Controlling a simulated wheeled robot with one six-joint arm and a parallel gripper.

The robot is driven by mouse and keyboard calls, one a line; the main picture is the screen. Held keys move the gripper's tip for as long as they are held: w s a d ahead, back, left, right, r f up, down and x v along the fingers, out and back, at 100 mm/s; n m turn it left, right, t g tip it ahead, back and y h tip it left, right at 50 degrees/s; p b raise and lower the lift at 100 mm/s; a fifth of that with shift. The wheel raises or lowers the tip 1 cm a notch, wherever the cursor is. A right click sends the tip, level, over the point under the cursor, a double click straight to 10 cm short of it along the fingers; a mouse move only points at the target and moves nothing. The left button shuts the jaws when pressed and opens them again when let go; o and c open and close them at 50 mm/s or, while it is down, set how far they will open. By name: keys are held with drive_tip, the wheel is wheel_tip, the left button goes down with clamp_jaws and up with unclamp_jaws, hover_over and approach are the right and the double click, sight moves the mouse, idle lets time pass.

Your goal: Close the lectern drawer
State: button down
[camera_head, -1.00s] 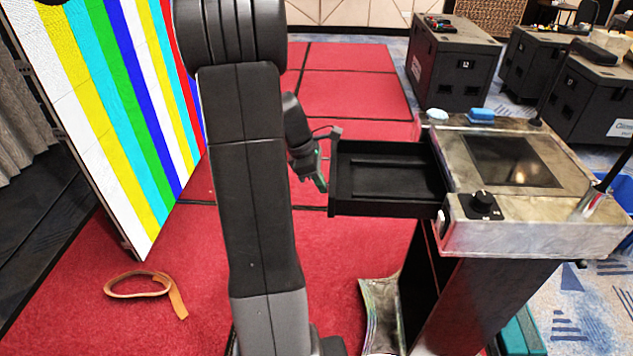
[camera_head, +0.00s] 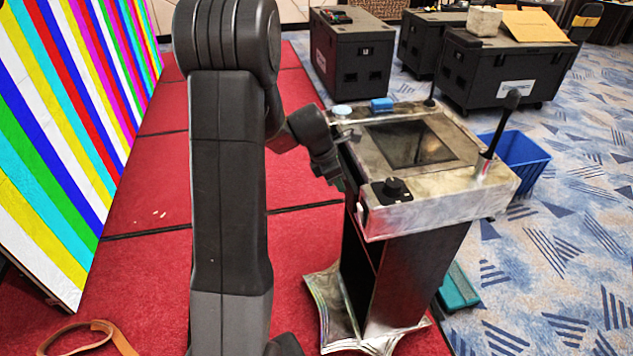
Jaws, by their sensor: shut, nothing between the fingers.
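The lectern (camera_head: 425,207) stands right of my arm, with a metallic top around a dark screen (camera_head: 408,143). Its drawer no longer sticks out from the left side; no open tray shows there. The drawer front faces away from the camera and is largely hidden, so I cannot tell whether it is fully flush. My gripper (camera_head: 341,182) is shut and empty, right at the lectern's left side where the drawer is. It looks to be against or very near the drawer front; contact is not clear.
A black knob (camera_head: 393,188), a microphone (camera_head: 495,135), a blue sponge (camera_head: 381,104) and a pale round item (camera_head: 342,110) are on the lectern top. A blue bin (camera_head: 520,160) stands behind it. Black cases (camera_head: 350,55) stand farther back. A striped video wall (camera_head: 60,120) rises at left.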

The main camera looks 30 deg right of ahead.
drive_tip(key=shift+s+d, duration=0.15)
drive_tip(key=shift+d, duration=0.45)
drive_tip(key=shift+r, duration=0.1)
drive_tip(key=w+a+r, duration=0.2)
drive_tip(key=a+r, duration=0.5)
drive_tip(key=r, duration=0.2)
drive_tip(key=shift+a+b, duration=0.35)
